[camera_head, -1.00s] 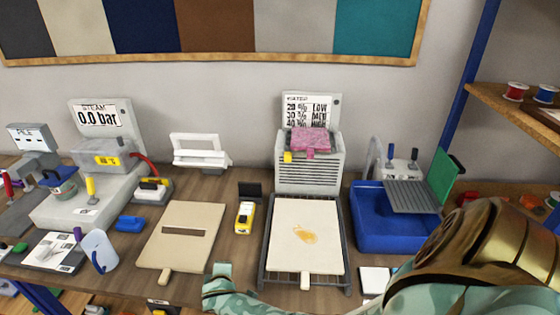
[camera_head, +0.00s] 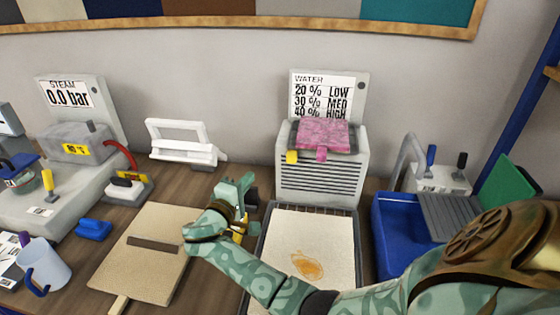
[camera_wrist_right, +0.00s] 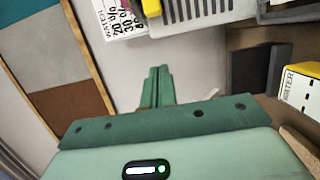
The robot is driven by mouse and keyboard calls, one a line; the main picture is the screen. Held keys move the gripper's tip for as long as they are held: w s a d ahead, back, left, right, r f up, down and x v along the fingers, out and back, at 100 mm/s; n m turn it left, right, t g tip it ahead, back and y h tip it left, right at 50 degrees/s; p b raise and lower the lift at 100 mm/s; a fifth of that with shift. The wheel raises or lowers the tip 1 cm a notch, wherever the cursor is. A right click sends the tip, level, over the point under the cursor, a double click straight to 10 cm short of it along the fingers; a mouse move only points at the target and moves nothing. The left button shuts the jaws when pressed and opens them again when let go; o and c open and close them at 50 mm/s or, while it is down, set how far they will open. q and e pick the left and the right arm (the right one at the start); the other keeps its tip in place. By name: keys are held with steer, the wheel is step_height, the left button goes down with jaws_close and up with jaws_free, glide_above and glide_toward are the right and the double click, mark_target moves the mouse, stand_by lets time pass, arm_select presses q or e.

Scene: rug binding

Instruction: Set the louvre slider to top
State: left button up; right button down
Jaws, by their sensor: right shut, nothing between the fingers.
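The louvred grey box (camera_head: 320,180) stands against the wall with dark horizontal slats on its front. A small yellow tab (camera_head: 291,157), apparently the louvre slider, sits at the upper left of that front, just above the slats. In the right wrist view a yellow tab (camera_wrist_right: 151,8) shows at the top edge, beyond the fingertips. My right gripper (camera_head: 240,185) is left of the box and lower in the picture, apart from the tab. Its green fingers (camera_wrist_right: 160,72) are shut together and empty. My left gripper is not in view.
A pink pad (camera_head: 322,134) lies on top of the box, below a WATER sign (camera_head: 326,95). A tray (camera_head: 262,240) with a stained pale sheet is in front. A blue basin (camera_head: 390,230) stands right. A yellow meter (camera_wrist_right: 300,92) is beside my gripper.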

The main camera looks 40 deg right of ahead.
mark_target(292, 156)
steer(key=d, duration=0.3)
steer(key=w+d+p, duration=0.1)
steer(key=d, duration=0.3)
steer(key=d+p, duration=0.1)
steer(key=d, duration=0.3)
steer(key=shift+w+d, duration=0.1)
steer(key=shift+w, duration=0.1)
steer(key=shift+s+d, duration=0.15)
steer(key=shift+s, duration=0.05)
